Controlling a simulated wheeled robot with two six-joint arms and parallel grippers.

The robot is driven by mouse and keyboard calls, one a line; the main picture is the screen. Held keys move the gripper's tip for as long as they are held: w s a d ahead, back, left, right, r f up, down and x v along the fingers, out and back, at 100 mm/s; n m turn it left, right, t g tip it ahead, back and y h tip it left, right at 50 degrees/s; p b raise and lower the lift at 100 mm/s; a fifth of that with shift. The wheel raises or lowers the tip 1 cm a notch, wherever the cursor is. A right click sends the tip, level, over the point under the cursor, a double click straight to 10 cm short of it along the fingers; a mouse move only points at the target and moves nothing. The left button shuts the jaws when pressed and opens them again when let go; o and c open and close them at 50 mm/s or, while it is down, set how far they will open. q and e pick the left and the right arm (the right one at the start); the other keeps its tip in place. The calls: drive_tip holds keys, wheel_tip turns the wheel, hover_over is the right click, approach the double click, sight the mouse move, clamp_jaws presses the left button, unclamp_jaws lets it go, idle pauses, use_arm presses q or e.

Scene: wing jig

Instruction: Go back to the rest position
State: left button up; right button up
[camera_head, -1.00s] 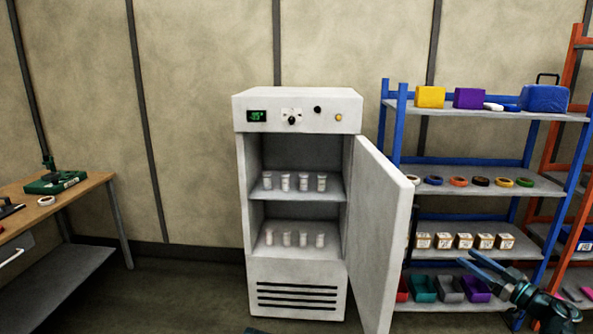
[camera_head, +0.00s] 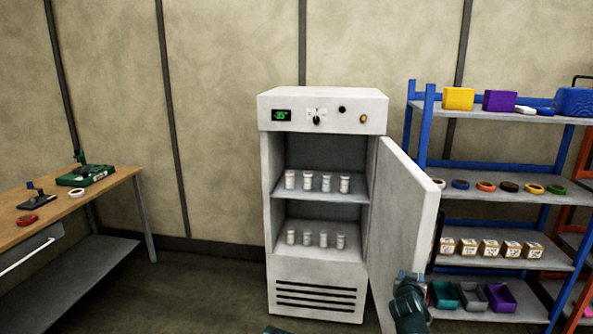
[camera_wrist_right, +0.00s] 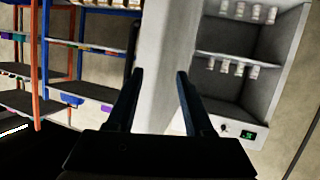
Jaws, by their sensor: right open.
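My right gripper (camera_head: 410,284) is at the lower right of the head view, in front of the open door's lower part. In the right wrist view its two fingers (camera_wrist_right: 160,74) are apart, with nothing held between them. The white freezer door (camera_head: 408,225) stands swung open to the right. It also shows behind the fingers in the right wrist view (camera_wrist_right: 165,50); I cannot tell whether they touch it. The freezer (camera_head: 318,285) holds rows of small white vials (camera_head: 325,183) on two levels. My left gripper is out of view.
A blue shelf rack (camera_head: 455,180) with boxes, tape rolls and coloured bins stands right of the door. An orange rack (camera_head: 585,165) is beyond it. A wooden workbench (camera_head: 60,210) with tools is at the left. The floor (camera_head: 195,280) between workbench and freezer is clear.

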drive_tip(key=s+a+f+n+g+y, duration=0.2)
drive_tip(key=s+a+f+g, duration=0.2)
drive_tip(key=s+a+f, duration=0.4)
drive_tip(key=s+a+f+n+g+y, duration=0.15)
drive_tip(key=s+a+f+g, duration=0.35)
drive_tip(key=a, duration=0.5)
drive_tip(key=s+a+n+g, duration=0.2)
drive_tip(key=s+a, duration=0.2)
drive_tip(key=s, duration=0.3)
drive_tip(key=s+a+f+n+g+y, duration=0.1)
drive_tip(key=s+a+n+g, duration=0.1)
drive_tip(key=s+a, duration=0.3)
drive_tip(key=s, duration=0.3)
drive_tip(key=shift+f, duration=0.3)
drive_tip(key=shift+w, duration=0.15)
